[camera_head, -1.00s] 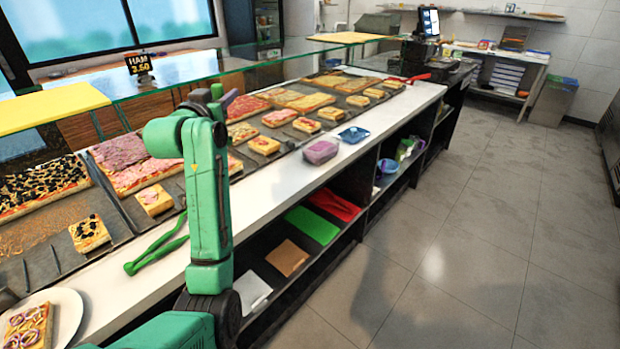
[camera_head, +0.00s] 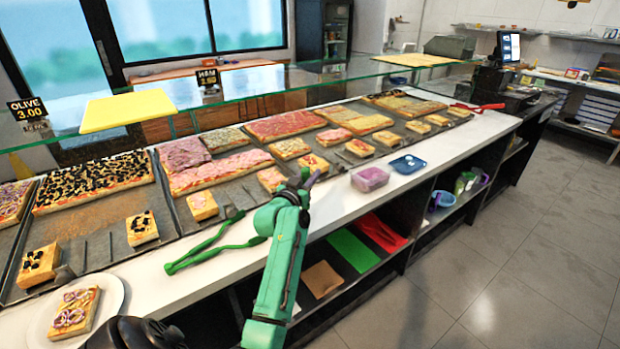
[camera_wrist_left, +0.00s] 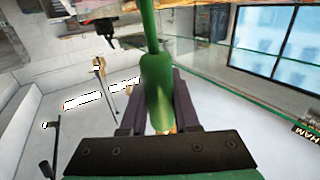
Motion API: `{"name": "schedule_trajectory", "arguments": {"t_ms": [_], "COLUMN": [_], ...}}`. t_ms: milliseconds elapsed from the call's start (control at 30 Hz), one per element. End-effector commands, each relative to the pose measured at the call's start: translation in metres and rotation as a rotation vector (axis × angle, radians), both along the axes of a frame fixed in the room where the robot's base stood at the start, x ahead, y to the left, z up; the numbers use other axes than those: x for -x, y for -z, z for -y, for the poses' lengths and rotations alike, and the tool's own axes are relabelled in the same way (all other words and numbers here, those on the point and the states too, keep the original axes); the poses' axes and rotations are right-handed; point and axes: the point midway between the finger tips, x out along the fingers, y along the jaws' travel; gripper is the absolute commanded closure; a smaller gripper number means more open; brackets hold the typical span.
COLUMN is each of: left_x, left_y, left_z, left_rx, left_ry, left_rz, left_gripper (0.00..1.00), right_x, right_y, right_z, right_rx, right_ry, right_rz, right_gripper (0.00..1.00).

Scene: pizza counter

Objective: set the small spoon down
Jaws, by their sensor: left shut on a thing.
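My left gripper (camera_head: 305,182) is above the white counter (camera_head: 345,205), just left of the purple tub in the head view. In the left wrist view its dark fingers (camera_wrist_left: 158,110) are shut on a long green thing (camera_wrist_left: 155,85), wider near the fingers and narrow farther out. I take it to be the small spoon; its outer end is cut off by the frame. In the head view the spoon cannot be told apart from my green arm. My right gripper is not in view.
Green tongs (camera_head: 213,247) lie on the counter to the left. A purple tub (camera_head: 370,178) and a blue dish (camera_head: 408,164) stand to the right. Pizza trays line the back under a glass shelf (camera_head: 350,73). A plate (camera_head: 116,300) with a pizza slice is at lower left.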

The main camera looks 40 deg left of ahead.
Motion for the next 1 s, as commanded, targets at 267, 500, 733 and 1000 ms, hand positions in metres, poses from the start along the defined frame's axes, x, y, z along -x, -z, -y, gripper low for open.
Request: {"name": "schedule_trajectory", "arguments": {"t_ms": [267,500,733,1000], "left_x": [0.000,0.000,0.000,0.014], "left_y": [0.019,0.021,0.021,0.021], "left_z": [0.000,0.000,0.000,0.004], "left_rx": [-0.002,-0.001,-0.001,-0.001], "left_ry": [0.000,0.000,0.000,0.001], "left_rz": [0.000,0.000,0.000,0.000], "left_gripper": [1.00,0.44,0.41,0.41], "right_x": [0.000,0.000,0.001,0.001], "right_y": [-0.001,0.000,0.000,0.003], "right_z": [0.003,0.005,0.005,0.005], "right_rx": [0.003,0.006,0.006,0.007], "right_ry": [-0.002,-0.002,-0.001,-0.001], "right_rz": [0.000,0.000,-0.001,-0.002], "right_gripper": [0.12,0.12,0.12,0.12]}}
